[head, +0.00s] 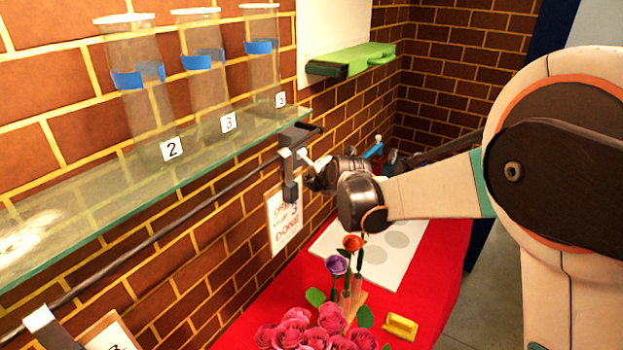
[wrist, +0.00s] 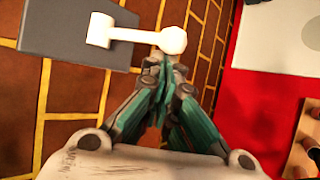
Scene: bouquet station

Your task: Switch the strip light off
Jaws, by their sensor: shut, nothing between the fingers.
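A dark grey switch box (head: 299,136) is fixed near the right end of the glass shelf. In the wrist view its grey plate (wrist: 62,30) carries a white lever (wrist: 125,34) that ends in a round white knob (wrist: 173,40). My gripper (wrist: 160,72) is shut and empty, its fingertips just below the knob. I cannot tell if they touch it. In the head view my gripper (head: 312,176) is beside the box, partly hidden by my wrist. I cannot make out the strip light itself; a bright glow shows at the shelf's left end.
Several clear vases with blue bands, including vase 2 (head: 145,90), stand on the glass shelf (head: 100,210). A dark rod (head: 150,240) runs below it. A sign (head: 284,222) hangs on the brick wall. Roses (head: 315,328) and a yellow block (head: 401,327) are on the red table (head: 250,300).

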